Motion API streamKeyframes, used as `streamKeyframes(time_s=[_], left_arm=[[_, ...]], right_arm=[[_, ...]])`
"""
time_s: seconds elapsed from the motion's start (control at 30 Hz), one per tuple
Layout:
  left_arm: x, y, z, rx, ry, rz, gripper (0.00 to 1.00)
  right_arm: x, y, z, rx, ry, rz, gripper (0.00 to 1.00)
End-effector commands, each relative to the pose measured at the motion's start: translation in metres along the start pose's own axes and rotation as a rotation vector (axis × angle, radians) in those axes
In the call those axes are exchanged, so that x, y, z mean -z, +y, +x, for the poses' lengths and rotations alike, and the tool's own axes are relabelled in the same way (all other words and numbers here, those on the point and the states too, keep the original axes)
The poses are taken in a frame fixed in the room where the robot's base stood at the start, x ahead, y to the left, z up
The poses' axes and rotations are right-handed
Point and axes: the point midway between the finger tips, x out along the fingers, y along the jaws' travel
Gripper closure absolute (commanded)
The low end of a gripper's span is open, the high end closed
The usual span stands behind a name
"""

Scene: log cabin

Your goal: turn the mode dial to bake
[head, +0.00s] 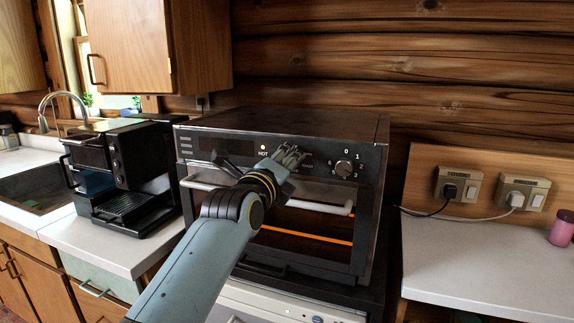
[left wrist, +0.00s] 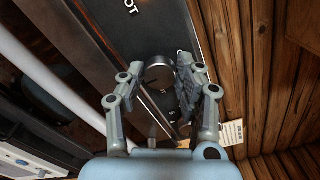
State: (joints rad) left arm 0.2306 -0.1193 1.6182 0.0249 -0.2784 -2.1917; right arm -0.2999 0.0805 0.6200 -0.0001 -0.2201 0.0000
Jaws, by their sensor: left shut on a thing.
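The black toaster oven (head: 250,119) stands on a white unit, its control panel facing me. My left gripper (head: 290,157) is at the middle of the panel and hides the mode dial in the head view. In the left wrist view a round metallic dial (left wrist: 158,71) sits between the fingers of the left gripper (left wrist: 157,84), which is shut on it. Its pointer setting is not readable. A second dial (head: 344,168), marked with numbers, is uncovered to the right. The "HOT" lamp (head: 263,147) glows. My right gripper is not in view.
The oven door's pale handle (head: 338,209) runs below my left gripper, and an orange glow (head: 310,236) shows inside. A black coffee machine (head: 125,175) stands left. Sockets with plugs (head: 450,191) and a pink jar (head: 562,228) are right; the right counter (head: 480,270) is mostly clear.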

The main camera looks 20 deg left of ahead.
Motion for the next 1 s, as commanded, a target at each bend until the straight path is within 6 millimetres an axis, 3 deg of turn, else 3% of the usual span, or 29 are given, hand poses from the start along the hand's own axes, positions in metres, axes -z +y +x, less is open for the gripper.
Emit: streamKeyframes(time_s=[0.67,0.7,0.83,1.0], left_arm=[[0.0017,0.0026,-0.0005,-0.006,0.004,0.061,0.98],[0.0017,0.0026,-0.0004,-0.006,0.004,0.061,0.62],[0.0013,0.002,-0.0003,-0.004,0.003,0.061,0.45],[0.0007,0.0011,-0.0002,-0.003,0.002,0.06,0.43]], right_arm=[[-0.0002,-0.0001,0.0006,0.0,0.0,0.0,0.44],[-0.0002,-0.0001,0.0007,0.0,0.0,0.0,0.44],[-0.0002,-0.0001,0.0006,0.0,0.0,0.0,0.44],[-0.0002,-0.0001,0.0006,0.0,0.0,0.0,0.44]])
